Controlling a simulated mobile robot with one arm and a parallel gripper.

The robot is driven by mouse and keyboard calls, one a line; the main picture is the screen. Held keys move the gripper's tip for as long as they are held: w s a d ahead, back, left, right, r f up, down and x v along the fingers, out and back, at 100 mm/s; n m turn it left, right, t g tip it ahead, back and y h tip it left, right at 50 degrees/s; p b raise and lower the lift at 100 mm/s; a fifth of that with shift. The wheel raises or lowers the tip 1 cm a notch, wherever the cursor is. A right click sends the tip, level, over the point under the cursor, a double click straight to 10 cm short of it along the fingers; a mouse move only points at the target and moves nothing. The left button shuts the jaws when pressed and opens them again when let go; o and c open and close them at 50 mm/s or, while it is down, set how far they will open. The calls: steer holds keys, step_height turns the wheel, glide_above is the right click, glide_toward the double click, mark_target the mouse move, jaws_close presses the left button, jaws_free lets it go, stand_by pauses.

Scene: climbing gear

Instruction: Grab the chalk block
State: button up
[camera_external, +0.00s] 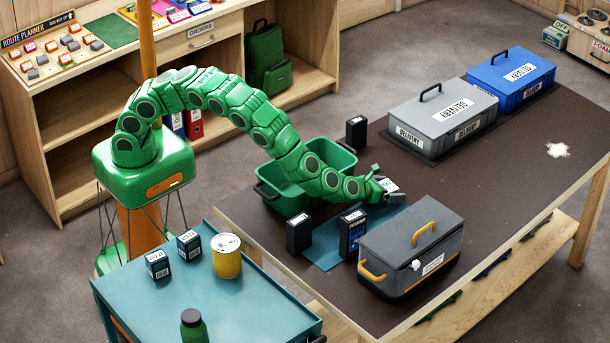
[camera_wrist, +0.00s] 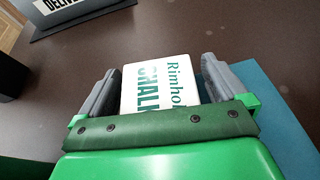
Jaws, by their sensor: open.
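The chalk block (camera_wrist: 158,85) is white with green lettering that reads "CHALK". In the wrist view it sits between the two grey fingers of my gripper (camera_wrist: 165,90), close to the left finger, with a narrow gap at the right one. Its near end is hidden by the green gripper body. In the external view only a small pale part of the block (camera_external: 391,185) shows at my gripper (camera_external: 384,186), low over the brown table (camera_external: 330,195). My gripper is open.
A teal mat (camera_external: 325,254) lies beside the block, with dark boxes (camera_external: 299,234) (camera_external: 352,233) and a grey cooler (camera_external: 408,255) nearby. A green tub (camera_external: 345,160) stands under my arm. Grey (camera_external: 442,118) and blue (camera_external: 511,78) delivery boxes stand behind. The table's right side is mostly clear.

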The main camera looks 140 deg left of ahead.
steer(key=shift+a, duration=0.15)
steer(key=c, duration=1.1)
steer(key=shift+o, duration=0.2)
